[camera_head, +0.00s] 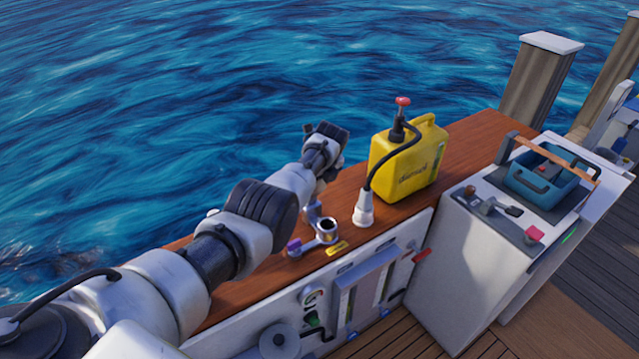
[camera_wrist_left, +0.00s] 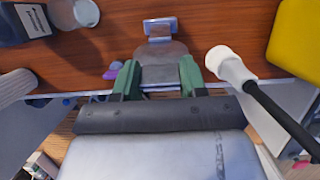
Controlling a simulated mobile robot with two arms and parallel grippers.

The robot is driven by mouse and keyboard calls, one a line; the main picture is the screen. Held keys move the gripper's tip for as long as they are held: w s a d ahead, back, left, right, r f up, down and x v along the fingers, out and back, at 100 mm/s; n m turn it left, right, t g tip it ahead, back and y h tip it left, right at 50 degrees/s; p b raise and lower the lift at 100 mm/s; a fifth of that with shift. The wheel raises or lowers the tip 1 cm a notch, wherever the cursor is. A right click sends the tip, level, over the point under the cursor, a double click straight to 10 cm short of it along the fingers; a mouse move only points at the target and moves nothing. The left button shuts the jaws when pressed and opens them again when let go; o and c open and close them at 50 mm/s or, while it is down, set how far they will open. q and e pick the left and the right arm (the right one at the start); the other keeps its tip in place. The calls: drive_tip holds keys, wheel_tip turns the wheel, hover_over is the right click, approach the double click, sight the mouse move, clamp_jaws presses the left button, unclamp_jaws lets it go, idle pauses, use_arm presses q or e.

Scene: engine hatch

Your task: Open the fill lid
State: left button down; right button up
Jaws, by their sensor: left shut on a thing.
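The fill lid (camera_wrist_left: 160,68) is a grey metal flap with a hinge plate (camera_wrist_left: 160,29) on the wooden counter. In the left wrist view it lies between the green fingertips of my left gripper (camera_wrist_left: 159,79), which is shut on it. In the head view a round metal filler neck (camera_head: 327,230) with a dark opening stands near the counter's front edge, left of the white nozzle. My left arm reaches in from the left, and its fingertips are not clear there. The lid's exact angle is hard to judge. My right gripper is not in view.
The white nozzle (camera_head: 364,208) and its black hose stand close right of the fill, joined to a yellow jug (camera_head: 408,160). A small purple object (camera_wrist_left: 112,72) lies left of the fingers. A white cup (camera_wrist_left: 86,12) and bottle (camera_wrist_left: 25,22) stand at the wrist view's upper left.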

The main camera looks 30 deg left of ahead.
use_arm(q)
drive_tip(key=shift+w+a+r, duration=0.15)
drive_tip(key=shift+w+a, duration=0.05)
drive_tip(key=shift+a, duration=0.25)
drive_tip(key=c, duration=1)
unclamp_jaws()
drive_tip(key=o, duration=0.4)
